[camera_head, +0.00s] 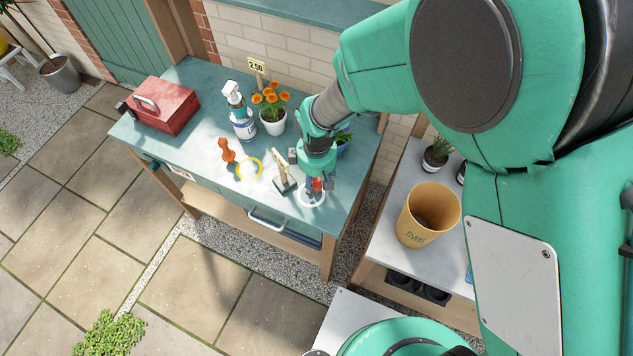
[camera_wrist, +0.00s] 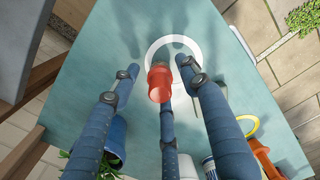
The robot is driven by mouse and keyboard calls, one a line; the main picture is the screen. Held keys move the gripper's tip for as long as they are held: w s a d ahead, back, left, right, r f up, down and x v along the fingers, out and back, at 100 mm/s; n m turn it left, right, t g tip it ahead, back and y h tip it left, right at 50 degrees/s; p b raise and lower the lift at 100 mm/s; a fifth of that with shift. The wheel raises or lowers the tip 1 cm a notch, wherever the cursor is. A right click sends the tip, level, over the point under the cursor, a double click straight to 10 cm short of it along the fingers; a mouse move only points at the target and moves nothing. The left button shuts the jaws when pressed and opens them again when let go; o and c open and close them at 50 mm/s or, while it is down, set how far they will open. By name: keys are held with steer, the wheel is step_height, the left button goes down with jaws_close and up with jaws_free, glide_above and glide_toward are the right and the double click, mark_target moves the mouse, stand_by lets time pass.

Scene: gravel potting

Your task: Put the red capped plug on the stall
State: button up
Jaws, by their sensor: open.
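The red capped plug (camera_head: 317,184) is at the front right of the stall (camera_head: 200,148), a teal-topped table. In the wrist view the plug's red cap (camera_wrist: 159,82) shows between the fingers, by the near edge of a white ring (camera_wrist: 206,55). My gripper (camera_head: 316,178) points down over this corner. Its three blue fingers (camera_wrist: 157,80) are spread around the plug, with gaps visible at the sides. The plug's lower part is hidden under its cap, and I cannot tell exactly how it meets the tabletop.
Left of my gripper are a small sign stand (camera_head: 284,182), a yellow ring (camera_head: 240,172) and an orange-brown object (camera_head: 226,150). Behind are a spray bottle (camera_head: 241,118), potted orange flowers (camera_head: 272,122) and a blue pot (camera_wrist: 116,135). A red toolbox (camera_head: 170,108) stands far left; a tan bucket (camera_head: 428,215) right.

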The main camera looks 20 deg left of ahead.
mark_target(319, 179)
step_height(319, 179, up, 12)
steer(key=shift+r+p, duration=0.1)
steer(key=shift+p, duration=1)
stand_by(0.4)
steer(key=w+d+r+m+t+y, duration=0.15)
steer(key=d+r+m, duration=0.25)
steer(key=d+r, duration=0.65)
steer(key=w+d+r+m+t, duration=0.15)
steer(key=d+r+m, duration=0.25)
steer(key=d+r, duration=0.65)
steer(key=s+d+r+m+t, duration=0.1)
steer(key=s+d+r+m, duration=0.2)
steer(key=d, duration=0.7)
steer(key=s+d+r+m+t+h, duration=0.1)
steer(key=s+d+r+m, duration=0.3)
steer(key=s+d+m, duration=0.2)
steer(key=s+d, duration=0.2)
steer(key=d, duration=0.2)
steer(key=shift+t, duration=0.3)
